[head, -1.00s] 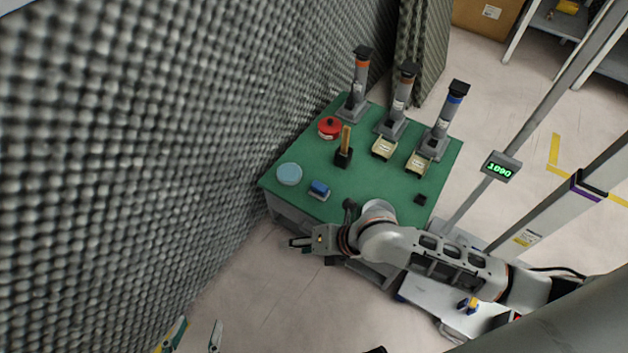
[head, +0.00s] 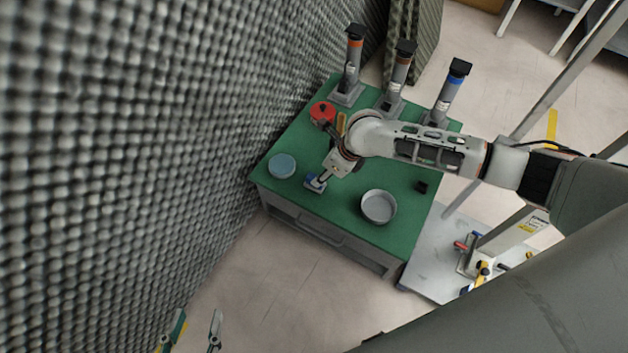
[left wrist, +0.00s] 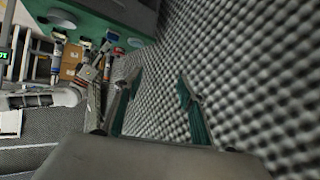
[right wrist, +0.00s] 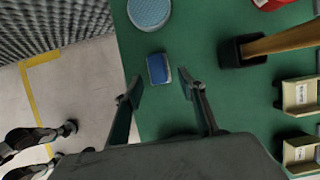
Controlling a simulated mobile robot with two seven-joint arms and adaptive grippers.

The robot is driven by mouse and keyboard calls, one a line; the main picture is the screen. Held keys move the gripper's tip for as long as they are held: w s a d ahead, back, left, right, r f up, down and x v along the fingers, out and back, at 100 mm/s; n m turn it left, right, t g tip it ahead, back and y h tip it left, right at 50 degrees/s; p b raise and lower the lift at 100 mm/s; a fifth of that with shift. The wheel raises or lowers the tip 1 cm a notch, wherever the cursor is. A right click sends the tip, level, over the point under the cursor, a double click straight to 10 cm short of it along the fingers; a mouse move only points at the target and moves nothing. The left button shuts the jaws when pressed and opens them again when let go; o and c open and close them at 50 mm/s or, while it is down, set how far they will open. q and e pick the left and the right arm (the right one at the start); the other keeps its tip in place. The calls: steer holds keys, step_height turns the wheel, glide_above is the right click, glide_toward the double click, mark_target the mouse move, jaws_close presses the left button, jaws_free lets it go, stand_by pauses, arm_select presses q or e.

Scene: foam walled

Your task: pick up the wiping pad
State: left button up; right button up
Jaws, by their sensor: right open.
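The wiping pad is a small block with a blue top and pale edge; it lies on the green table (head: 300,145) near its front left edge in the head view (head: 313,186). In the right wrist view the pad (right wrist: 158,68) lies just beyond and between the fingertips. My right gripper (right wrist: 160,88) is open and empty above the table, pointing at the pad; its wrist partly covers the pad in the head view. My left gripper (head: 195,332) is open and empty, low at the bottom left of the head view, away from the table. It also shows in the left wrist view (left wrist: 157,88).
A light blue round disc (head: 282,165) lies left of the pad. A grey round dish (head: 378,206) is to its right. A red round container (head: 322,112) and upright cylinders (head: 398,75) stand behind. A foam wall (head: 150,150) borders the table's left.

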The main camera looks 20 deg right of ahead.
steer(key=x, duration=0.2)
steer(key=b+x, duration=0.1)
steer(key=x, duration=0.1)
steer(key=shift+s+a+f, duration=0.2)
steer(key=shift+a, duration=0.05)
steer(key=shift+w+b, duration=0.3)
steer(key=shift+r, duration=0.15)
steer(key=c, duration=0.9)
jaws_close()
arm_select(q)
steer(key=shift+w+d+r+n+t, duration=0.3)
steer(key=shift+w+d+r, duration=0.3)
steer(key=shift+d+r, duration=0.15)
steer(key=shift+a, duration=0.1)
